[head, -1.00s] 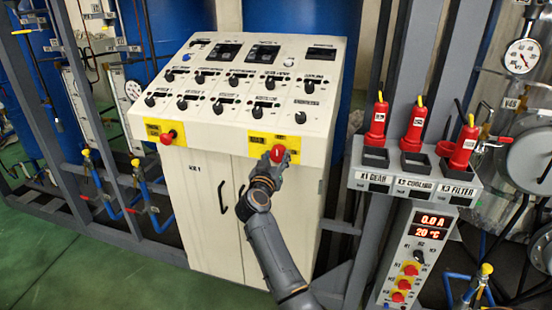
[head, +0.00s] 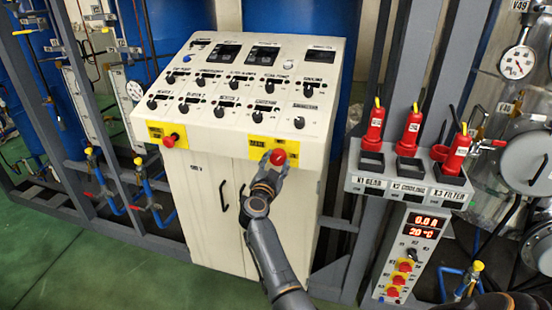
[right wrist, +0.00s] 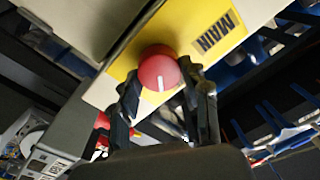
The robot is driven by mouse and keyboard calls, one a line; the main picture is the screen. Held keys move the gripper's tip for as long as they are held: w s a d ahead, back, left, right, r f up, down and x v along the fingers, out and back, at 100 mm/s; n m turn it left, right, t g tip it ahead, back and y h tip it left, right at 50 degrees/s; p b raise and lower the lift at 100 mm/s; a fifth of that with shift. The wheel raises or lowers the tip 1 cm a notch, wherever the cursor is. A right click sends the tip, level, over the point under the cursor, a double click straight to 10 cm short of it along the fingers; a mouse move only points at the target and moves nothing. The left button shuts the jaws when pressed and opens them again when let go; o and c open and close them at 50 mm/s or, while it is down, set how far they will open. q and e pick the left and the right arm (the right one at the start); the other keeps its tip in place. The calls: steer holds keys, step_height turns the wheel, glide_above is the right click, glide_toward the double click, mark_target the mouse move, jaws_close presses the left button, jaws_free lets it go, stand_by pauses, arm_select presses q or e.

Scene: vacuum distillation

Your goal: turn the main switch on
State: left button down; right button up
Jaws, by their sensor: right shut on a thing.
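The main switch (head: 278,157) is a red round knob on a yellow plate at the front right of the white control cabinet. In the right wrist view the knob (right wrist: 157,70) shows a white mark pointing down the picture, beside a label reading MAIN (right wrist: 216,33). My right gripper (head: 276,165) is at the knob, with one finger on each side of it. My left gripper is not in view.
A second red knob on a yellow plate (head: 170,140) sits at the cabinet's front left. Rows of small black switches (head: 228,85) cover the sloping panel above. Red plugs (head: 410,130) stand in a grey rack at the right, above a display (head: 424,222).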

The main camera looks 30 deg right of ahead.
steer(key=m, duration=0.4)
steer(key=shift+f+m, duration=0.2)
steer(key=shift+m, duration=0.2)
steer(key=m+b, duration=0.1)
steer(key=m, duration=0.4)
steer(key=shift+f+m+g, duration=0.1)
steer(key=shift+m+g, duration=0.2)
steer(key=o, duration=1.1)
steer(key=shift+o, duration=0.2)
steer(key=shift+r, duration=0.2)
